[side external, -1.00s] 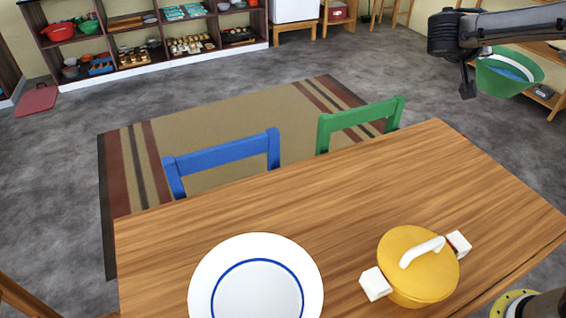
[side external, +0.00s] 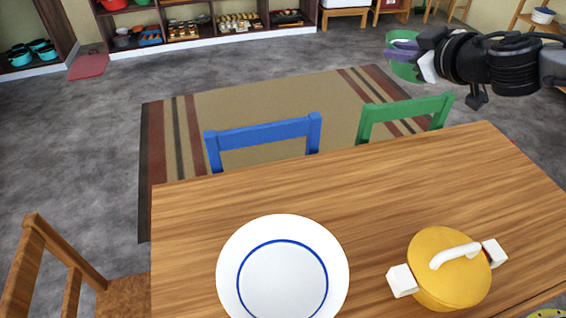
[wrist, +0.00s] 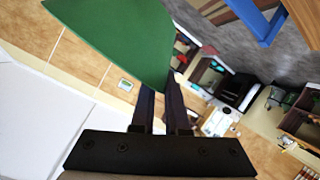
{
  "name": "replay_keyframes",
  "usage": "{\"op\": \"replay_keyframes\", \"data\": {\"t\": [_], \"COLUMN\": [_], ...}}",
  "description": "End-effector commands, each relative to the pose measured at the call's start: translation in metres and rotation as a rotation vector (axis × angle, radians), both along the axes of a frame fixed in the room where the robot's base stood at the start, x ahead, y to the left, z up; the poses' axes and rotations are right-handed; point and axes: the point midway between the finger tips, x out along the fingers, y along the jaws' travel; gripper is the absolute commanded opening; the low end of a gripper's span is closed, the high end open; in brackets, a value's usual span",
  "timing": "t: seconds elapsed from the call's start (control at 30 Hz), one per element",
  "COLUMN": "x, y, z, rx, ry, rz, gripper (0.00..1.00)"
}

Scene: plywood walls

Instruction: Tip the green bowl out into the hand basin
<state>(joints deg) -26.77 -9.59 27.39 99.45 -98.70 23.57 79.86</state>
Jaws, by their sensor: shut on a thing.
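The green bowl (side external: 406,71) is held in the air beyond the table's far right side in the side view. It looks tilted, and something purple-grey (side external: 403,46) shows at it; I cannot tell what that is. My gripper (side external: 428,56) is shut on the bowl's right side. In the wrist view the bowl's green wall (wrist: 115,38) fills the top, in front of my dark fingers (wrist: 172,88). The bowl's inside is hidden there. I cannot make out the hand basin for sure in either view.
A wooden table (side external: 380,190) holds a white plate (side external: 283,275) and a yellow lidded pot (side external: 448,270). A blue chair (side external: 262,135) and a green chair (side external: 405,115) stand at its far side. Shelves (side external: 215,25) line the back. A white surface (wrist: 45,120) shows in the wrist view.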

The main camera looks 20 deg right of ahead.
Motion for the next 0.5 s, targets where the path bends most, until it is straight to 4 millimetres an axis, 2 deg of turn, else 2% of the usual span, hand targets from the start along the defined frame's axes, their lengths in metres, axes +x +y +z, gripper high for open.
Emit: {"op": "replay_keyframes", "data": {"t": [0.1,0.2,0.37,0.5], "x": [-0.014,-0.027,-0.048,-0.062], "y": [0.040,0.067,0.103,0.121], "z": [0.003,0.004,0.005,0.004], "rx": [0.000,-0.002,-0.001,-0.002], "ry": [-0.004,-0.004,-0.005,-0.001], "rz": [0.165,0.285,0.447,0.535], "gripper": [0.00,0.00,0.00,0.00]}}
